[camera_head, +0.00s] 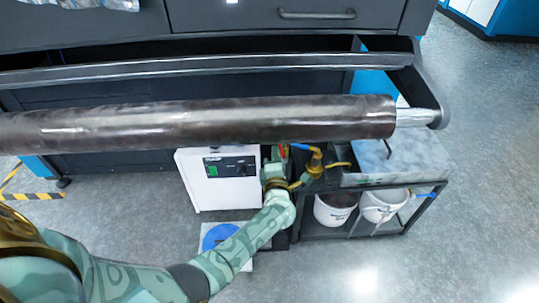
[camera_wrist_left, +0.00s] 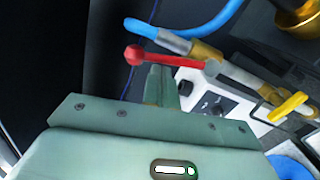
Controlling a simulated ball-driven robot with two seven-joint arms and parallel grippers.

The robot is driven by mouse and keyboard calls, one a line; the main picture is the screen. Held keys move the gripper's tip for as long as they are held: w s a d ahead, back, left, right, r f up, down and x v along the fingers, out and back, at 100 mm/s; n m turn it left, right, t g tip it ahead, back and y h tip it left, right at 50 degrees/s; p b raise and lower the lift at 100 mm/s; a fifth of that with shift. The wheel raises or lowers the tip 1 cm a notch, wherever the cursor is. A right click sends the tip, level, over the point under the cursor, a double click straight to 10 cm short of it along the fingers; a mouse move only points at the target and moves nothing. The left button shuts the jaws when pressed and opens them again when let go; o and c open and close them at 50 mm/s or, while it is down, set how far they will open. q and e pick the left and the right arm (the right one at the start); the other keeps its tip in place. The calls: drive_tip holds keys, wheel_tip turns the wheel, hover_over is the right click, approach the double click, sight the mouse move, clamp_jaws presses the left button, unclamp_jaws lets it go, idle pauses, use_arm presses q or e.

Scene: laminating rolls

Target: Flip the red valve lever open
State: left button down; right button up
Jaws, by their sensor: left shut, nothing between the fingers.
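The red valve lever (camera_wrist_left: 168,60) with its round red knob runs across the upper middle of the left wrist view, knob to the left. Its other end joins a brass and grey valve body (camera_wrist_left: 208,55) on a pipe with a blue hose. In the head view only a small red bit (camera_head: 284,151) of it shows beside the brass fittings. My left gripper (camera_wrist_left: 162,76) is shut and empty, its fingertips right by the lever near the knob; I cannot tell if they touch. It also shows in the head view (camera_head: 271,172), partly hidden by my arm. My right gripper is not in view.
A white box with a control panel (camera_head: 217,178) stands left of the gripper. A cart (camera_head: 390,160) with white buckets (camera_head: 382,205) stands to the right. A large dark roll (camera_head: 200,122) spans above. A yellow handle (camera_wrist_left: 291,105) sits on the pipe at right.

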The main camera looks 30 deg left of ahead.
use_arm(q)
drive_tip(key=shift+w+d+r+m, duration=0.3)
drive_tip(key=shift+d+m, duration=0.15)
drive_tip(key=shift+m, duration=0.15)
drive_tip(key=shift+w+d, duration=0.1)
drive_tip(key=shift+d, duration=0.05)
idle(0.4)
